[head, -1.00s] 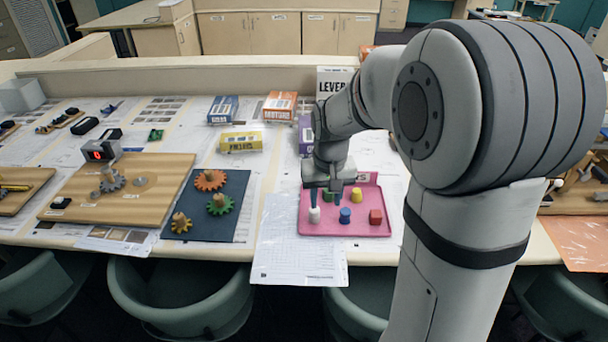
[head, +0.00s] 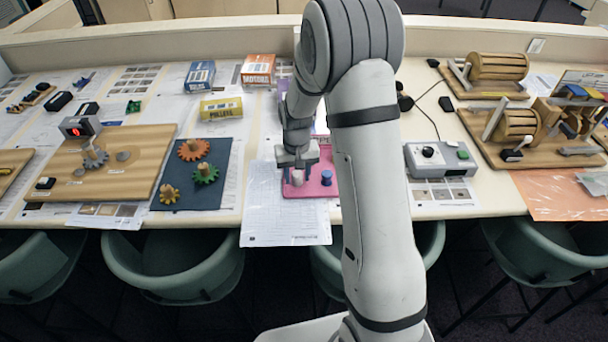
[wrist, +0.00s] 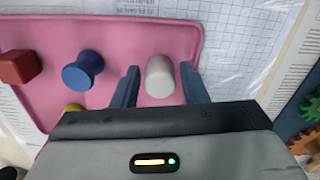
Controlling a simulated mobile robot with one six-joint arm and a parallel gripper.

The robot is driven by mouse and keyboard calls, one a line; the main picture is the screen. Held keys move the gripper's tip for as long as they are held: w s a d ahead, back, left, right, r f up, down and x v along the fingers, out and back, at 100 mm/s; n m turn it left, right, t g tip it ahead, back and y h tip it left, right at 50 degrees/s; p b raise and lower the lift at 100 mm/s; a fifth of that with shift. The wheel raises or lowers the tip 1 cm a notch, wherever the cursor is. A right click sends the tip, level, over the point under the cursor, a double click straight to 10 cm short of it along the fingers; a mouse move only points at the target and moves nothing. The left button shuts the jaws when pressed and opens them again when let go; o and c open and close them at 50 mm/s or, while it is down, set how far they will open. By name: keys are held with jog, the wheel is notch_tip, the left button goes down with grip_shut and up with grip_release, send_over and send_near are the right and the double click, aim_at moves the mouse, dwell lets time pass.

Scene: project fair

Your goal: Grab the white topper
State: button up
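The white topper (wrist: 160,77) is a small pale cylinder on the pink tray (wrist: 105,32), near the tray's right side in the wrist view. My gripper (wrist: 159,72) is open, with one blue finger on each side of the topper and a narrow gap visible on both sides. In the head view my gripper (head: 297,170) reaches down over the tray (head: 312,191), and the white topper (head: 299,178) shows between its fingers. Whether the topper's lower end touches the tray is hard to tell.
A blue spool-shaped piece (wrist: 83,70) and a red block (wrist: 20,67) stand on the tray left of my gripper. A yellow piece (wrist: 73,107) is mostly hidden by the gripper body. Paper sheets (head: 288,215) lie beside the tray; gears on a dark mat (head: 224,165) are further left.

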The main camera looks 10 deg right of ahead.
jog(key=shift+f, duration=0.5)
jog(key=c, duration=0.7)
jog(key=shift+c, duration=0.2)
jog(key=shift+r, duration=0.15)
